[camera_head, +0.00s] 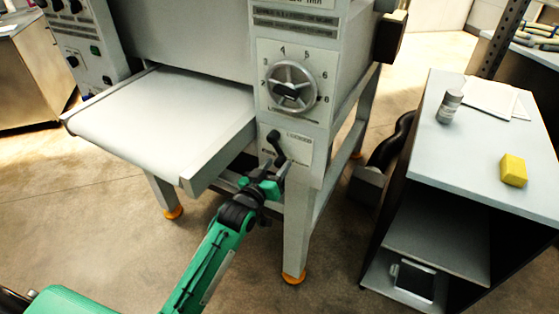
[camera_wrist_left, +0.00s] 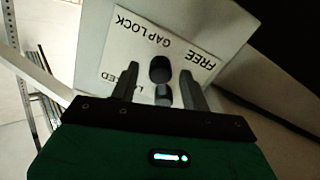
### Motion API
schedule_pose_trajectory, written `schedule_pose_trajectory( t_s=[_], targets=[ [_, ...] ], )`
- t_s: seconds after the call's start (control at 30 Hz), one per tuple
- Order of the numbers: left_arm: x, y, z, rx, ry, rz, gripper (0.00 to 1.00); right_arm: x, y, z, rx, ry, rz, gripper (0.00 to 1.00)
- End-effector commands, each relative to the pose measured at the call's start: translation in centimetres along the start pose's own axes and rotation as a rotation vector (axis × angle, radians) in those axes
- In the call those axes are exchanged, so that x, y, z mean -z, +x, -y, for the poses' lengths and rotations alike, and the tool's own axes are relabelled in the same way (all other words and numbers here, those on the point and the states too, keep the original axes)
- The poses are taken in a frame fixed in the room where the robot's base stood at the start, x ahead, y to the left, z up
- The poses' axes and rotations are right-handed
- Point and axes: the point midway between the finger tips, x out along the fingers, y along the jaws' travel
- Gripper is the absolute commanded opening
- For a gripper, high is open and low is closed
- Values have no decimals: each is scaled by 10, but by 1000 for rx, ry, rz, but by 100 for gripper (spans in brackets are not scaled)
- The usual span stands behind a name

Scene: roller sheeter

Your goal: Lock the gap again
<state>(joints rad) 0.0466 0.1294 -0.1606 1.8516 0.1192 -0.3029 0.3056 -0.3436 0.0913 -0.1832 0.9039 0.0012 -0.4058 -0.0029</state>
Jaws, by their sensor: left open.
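The gap lock is a black lever (camera_head: 275,143) on a pale plate (camera_head: 298,151) on the sheeter's front, below the numbered gap dial (camera_head: 290,86). In the left wrist view the plate (camera_wrist_left: 165,45) reads "GAP LOCK", "FREE" and a partly covered "LOCKED". The lever's dark round parts (camera_wrist_left: 160,70) show between my fingers. My left gripper (camera_head: 275,172) is open, just below and in front of the lever; in the wrist view its two fingers (camera_wrist_left: 160,84) stand either side of the lever's end. Whether they touch it I cannot tell. My right gripper is not in view.
The sheeter's white belt table (camera_head: 165,112) juts out left of the lock. A sheeter leg (camera_head: 298,225) stands below it. At right, a grey shelf cart (camera_head: 480,150) holds a small jar (camera_head: 449,106), papers (camera_head: 492,97) and a yellow block (camera_head: 513,170).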

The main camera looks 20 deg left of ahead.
Motion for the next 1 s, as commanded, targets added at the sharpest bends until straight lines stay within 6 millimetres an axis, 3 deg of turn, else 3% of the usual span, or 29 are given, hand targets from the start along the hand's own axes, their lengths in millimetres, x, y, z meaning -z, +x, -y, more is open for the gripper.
schedule_pose_trajectory(
  t_s=[0.2, 0.57, 0.8, 1.0],
  targets=[
    [0, 21, 0, 0, -1, 1, 46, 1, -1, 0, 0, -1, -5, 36],
    [0, 25, 0, 0, 0, 1, 46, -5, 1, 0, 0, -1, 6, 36],
    [0, 25, 0, 0, 0, 1, 0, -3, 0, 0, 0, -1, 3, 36],
    [0, 25, 0, 0, -3, 1, 0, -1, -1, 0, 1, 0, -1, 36]
  ],
)
